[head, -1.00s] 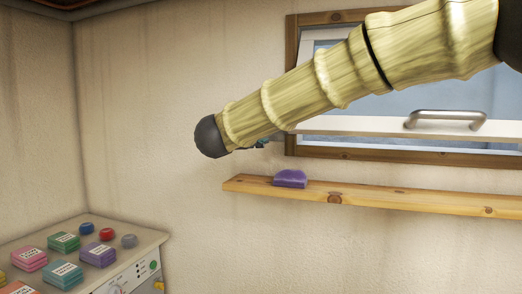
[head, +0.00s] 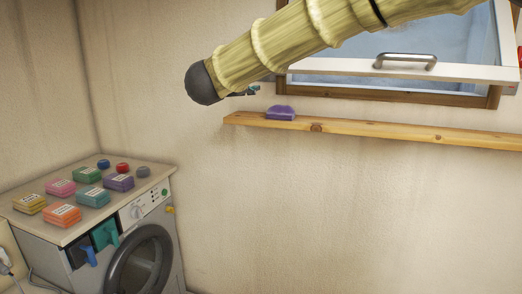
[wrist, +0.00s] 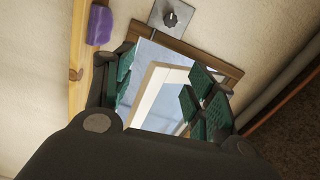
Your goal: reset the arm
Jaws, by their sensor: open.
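My arm (head: 290,35), in a bamboo-like yellow casing with a dark rounded end, crosses the top of the head view in front of the window. My gripper (wrist: 163,85) shows in the wrist view with its teal-padded fingers spread apart and nothing between them. The window opening and its white frame show beyond the fingers. In the head view only a small piece of the gripper shows behind the dark arm end; the rest is hidden.
A wooden shelf (head: 400,134) holds a purple sponge-like object (head: 280,113), close below the arm. The window's white sash (head: 460,72) with a metal handle stands tilted open. A washing machine (head: 177,250) at lower left carries several coloured packets and round knobs. The wall below the shelf is clear.

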